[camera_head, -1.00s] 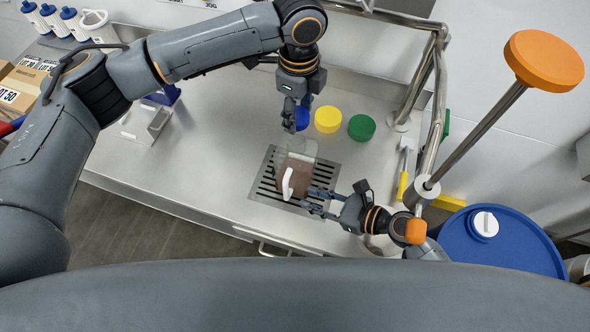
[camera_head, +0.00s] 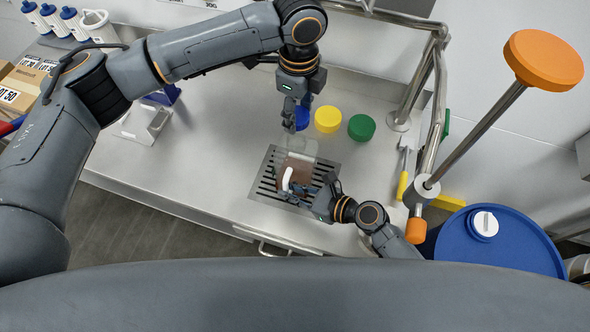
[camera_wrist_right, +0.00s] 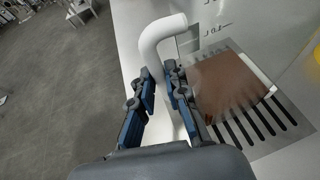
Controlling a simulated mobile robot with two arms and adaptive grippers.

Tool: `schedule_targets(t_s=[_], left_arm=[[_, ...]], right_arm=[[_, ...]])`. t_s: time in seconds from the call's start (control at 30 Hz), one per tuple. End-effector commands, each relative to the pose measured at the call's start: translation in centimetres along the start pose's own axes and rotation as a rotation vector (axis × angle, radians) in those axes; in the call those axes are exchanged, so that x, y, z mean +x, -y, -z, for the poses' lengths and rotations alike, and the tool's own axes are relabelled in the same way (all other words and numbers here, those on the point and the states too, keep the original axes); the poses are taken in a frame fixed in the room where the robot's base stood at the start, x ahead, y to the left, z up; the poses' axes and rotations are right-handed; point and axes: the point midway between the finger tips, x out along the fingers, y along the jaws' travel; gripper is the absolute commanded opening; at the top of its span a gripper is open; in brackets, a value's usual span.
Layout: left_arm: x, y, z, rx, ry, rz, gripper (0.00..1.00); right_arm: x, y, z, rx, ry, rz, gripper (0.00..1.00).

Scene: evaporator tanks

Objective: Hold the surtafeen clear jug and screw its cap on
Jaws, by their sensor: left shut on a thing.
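The clear jug (camera_head: 302,158) stands on the slotted drain grate with a brown block of colour in its lower part. Its white handle (camera_head: 287,179) faces the near side; in the right wrist view the handle (camera_wrist_right: 150,45) curves up between my fingers. My right gripper (camera_head: 298,188) is at the handle, its two fingers open on either side of it, with a gap showing in the wrist view (camera_wrist_right: 160,85). My left gripper (camera_head: 290,122) points down just beyond the jug, shut at the blue cap (camera_head: 303,118), which its fingers partly hide. The jug's opening is hard to make out.
A yellow cap (camera_head: 328,119) and a green cap (camera_head: 361,127) sit on the counter right of the blue one. The drain grate (camera_head: 264,188) lies under the jug. A metal rail (camera_head: 431,130) and a blue drum (camera_head: 500,245) bound the right side.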

Motion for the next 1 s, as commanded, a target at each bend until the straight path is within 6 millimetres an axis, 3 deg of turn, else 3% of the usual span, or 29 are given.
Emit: schedule_targets(t_s=[0.3, 0.67, 1.0], left_arm=[[0.4, 0.0, 0.0, 0.0, 0.0, -0.001, 0.4], [4.9, -0.1, 0.0, 0.0, 0.0, -0.001, 0.39], [5.0, 0.0, 0.0, 0.0, 0.001, 0.0, 0.39]], right_arm=[[0.0, 0.0, 0.0, 0.0, -0.001, 0.001, 0.0], [0.0, 0.0, 0.0, 0.0, -0.001, 0.001, 0.0], [0.0, 0.0, 0.0, 0.0, -0.001, 0.001, 0.0]])
